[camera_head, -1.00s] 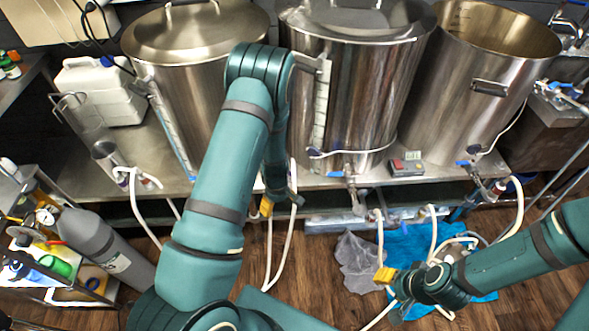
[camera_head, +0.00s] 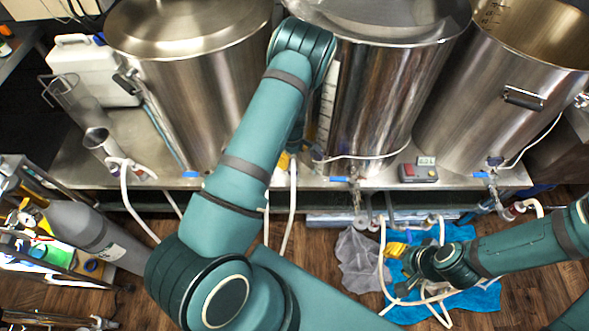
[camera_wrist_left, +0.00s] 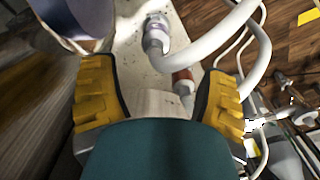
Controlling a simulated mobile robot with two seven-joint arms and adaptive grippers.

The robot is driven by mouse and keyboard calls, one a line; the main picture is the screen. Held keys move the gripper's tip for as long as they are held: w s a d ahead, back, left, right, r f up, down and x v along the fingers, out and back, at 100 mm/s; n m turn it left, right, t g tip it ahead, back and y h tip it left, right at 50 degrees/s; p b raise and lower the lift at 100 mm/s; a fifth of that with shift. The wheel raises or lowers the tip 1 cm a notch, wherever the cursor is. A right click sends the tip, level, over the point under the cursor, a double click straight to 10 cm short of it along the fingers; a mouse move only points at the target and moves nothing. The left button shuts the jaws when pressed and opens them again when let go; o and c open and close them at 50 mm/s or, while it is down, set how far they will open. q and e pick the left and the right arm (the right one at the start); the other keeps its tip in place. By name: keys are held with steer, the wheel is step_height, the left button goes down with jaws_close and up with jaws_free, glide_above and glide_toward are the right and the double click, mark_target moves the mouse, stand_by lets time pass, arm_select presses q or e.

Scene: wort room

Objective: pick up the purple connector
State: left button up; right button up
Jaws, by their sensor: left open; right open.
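A pale purple-grey connector (camera_wrist_left: 157,35) on the end of a white hose lies over the bench in the left wrist view. It is beyond and between my fingers, not held. A red-collared fitting (camera_wrist_left: 183,80) is just below it. My left gripper (camera_wrist_left: 157,75) is open with two yellow fingers; in the head view only a bit of yellow (camera_head: 283,161) shows behind my arm, at the bench edge.
Large steel kettles (camera_head: 383,85) stand on the metal bench (camera_head: 80,165). A small grey box with a red button (camera_head: 418,172) sits at its front. White hoses (camera_head: 293,205) hang over the edge. A blue cloth (camera_head: 475,295) and grey cloth (camera_head: 360,255) lie on the wooden floor.

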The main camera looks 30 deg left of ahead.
mark_target(292, 164)
arm_select(q)
step_height(292, 164, down, 4)
steer(key=shift+f+b, duration=0.25)
steer(key=shift+b, duration=0.05)
steer(key=shift+w+f+b, duration=0.15)
steer(key=shift+f+b, duration=0.15)
steer(key=shift+f, duration=1)
steer(key=shift+w+f+b, duration=0.15)
steer(key=shift+f+b, duration=0.15)
steer(key=shift+f, duration=1)
jaws_close()
